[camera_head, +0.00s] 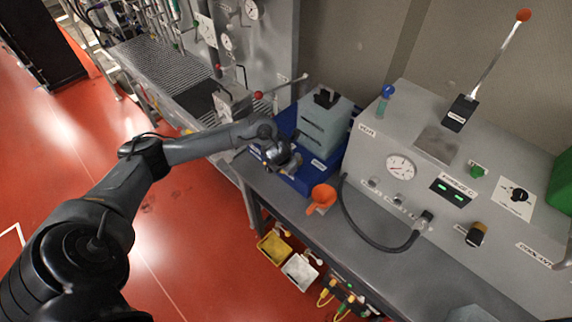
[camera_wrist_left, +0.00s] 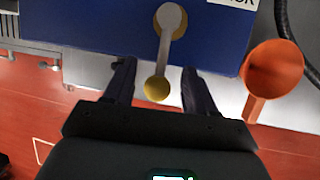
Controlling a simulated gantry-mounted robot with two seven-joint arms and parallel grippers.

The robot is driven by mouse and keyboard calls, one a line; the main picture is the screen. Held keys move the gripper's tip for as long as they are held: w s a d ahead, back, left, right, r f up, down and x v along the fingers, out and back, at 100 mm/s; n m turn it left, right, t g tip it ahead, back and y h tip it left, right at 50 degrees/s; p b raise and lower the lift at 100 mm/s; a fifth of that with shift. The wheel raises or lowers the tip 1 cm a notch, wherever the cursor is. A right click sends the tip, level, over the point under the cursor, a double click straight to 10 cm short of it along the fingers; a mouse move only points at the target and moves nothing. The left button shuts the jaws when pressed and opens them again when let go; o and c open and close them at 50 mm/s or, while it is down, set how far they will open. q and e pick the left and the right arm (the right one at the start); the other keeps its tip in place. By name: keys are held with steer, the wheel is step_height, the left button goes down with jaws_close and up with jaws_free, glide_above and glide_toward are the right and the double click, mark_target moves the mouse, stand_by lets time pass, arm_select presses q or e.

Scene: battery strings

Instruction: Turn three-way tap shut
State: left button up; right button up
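The tap's lever (camera_wrist_left: 168,50) shows in the left wrist view as a grey handle with a round hub at its upper end and a yellow knob (camera_wrist_left: 157,88) at its lower end. It stands against the front of a blue box (camera_wrist_left: 215,38). My left gripper (camera_wrist_left: 159,72) is open, with one dark finger on each side of the lever and visible gaps to both. In the head view my left gripper (camera_head: 287,163) is at the front of the blue box (camera_head: 318,172); the lever is not clear there. My right gripper is not in view.
An orange funnel (camera_head: 322,194) is just right of the gripper; it also shows in the wrist view (camera_wrist_left: 272,66). A grey block (camera_head: 325,122) sits on the blue box. A black hose (camera_head: 365,232) runs to the gauge console (camera_head: 402,145). Yellow (camera_head: 274,247) and white (camera_head: 300,271) bins hang below.

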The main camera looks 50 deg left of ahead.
arm_select(q)
steer(key=shift+r, duration=0.1)
steer(key=p+v, duration=0.2)
steer(key=v, duration=0.8)
steer(key=shift+s+r, duration=0.2)
steer(key=shift+r, duration=0.1)
steer(key=shift+d, duration=0.1)
